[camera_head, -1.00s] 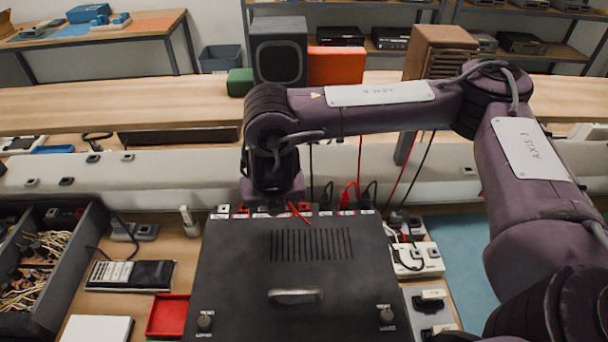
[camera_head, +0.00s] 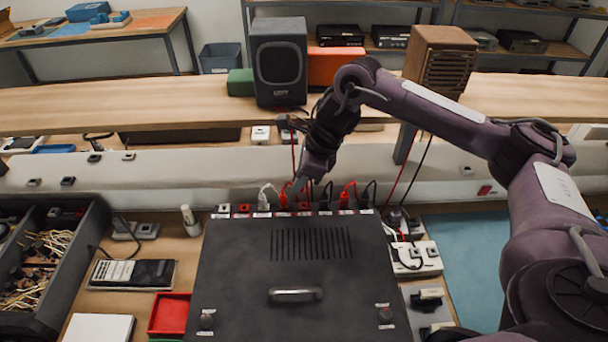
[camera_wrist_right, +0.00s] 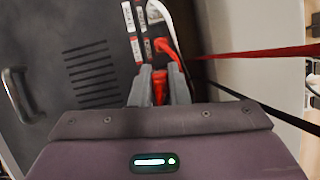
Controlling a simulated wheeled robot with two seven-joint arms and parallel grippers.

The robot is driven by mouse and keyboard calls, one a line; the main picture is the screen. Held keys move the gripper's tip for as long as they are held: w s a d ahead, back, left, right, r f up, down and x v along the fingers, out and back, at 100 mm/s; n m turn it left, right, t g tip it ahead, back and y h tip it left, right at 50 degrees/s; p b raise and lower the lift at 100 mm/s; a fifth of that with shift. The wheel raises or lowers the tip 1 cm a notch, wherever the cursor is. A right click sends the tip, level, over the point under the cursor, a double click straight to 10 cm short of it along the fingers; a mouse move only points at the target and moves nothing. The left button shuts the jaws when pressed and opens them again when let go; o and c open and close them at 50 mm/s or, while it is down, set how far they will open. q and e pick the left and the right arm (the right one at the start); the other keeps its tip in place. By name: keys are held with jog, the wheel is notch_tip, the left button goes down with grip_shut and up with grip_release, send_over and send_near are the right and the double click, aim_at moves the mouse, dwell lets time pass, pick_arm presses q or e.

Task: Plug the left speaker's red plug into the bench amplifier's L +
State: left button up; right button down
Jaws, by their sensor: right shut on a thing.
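The bench amplifier (camera_head: 215,275) is a black box with a row of labelled sockets along its far edge. My right gripper (camera_head: 300,186) is low over that row and shut on a red plug. In the wrist view the fingers (camera_wrist_right: 158,88) hold the red plug (camera_wrist_right: 158,90), close to another red plug (camera_wrist_right: 168,53) that stands in the row. Whether the held plug is in a socket cannot be told, and the socket labels are too small to read. The left speaker (camera_head: 279,62) is grey, on the shelf behind. My left gripper is not in view.
A white plug (camera_head: 265,195), black plugs and a red plug (camera_head: 346,194) stand along the row. A wooden speaker (camera_head: 440,60) is at the right of the shelf. An open bin with cables (camera_head: 92,235) and a red tray (camera_head: 168,315) lie left of the amplifier.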

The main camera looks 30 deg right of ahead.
aim_at(303, 191)
jog(key=shift+w+d+n+g, duration=0.15)
jog(key=shift+d+n+g, duration=0.15)
jog(key=shift+d+n, duration=0.3)
jog(key=shift+f, duration=0.15)
jog(key=shift+f+b, duration=1.5)
jog(key=shift+f, duration=0.8)
jog(key=shift+a, duration=0.1)
jog(key=shift+f+b, duration=0.7)
jog(key=shift+b, duration=0.05)
jog(key=shift+f+b, duration=0.2)
jog(key=shift+b, duration=0.3)
dwell(1.9)
jog(key=c, duration=1.3)
grip_release()
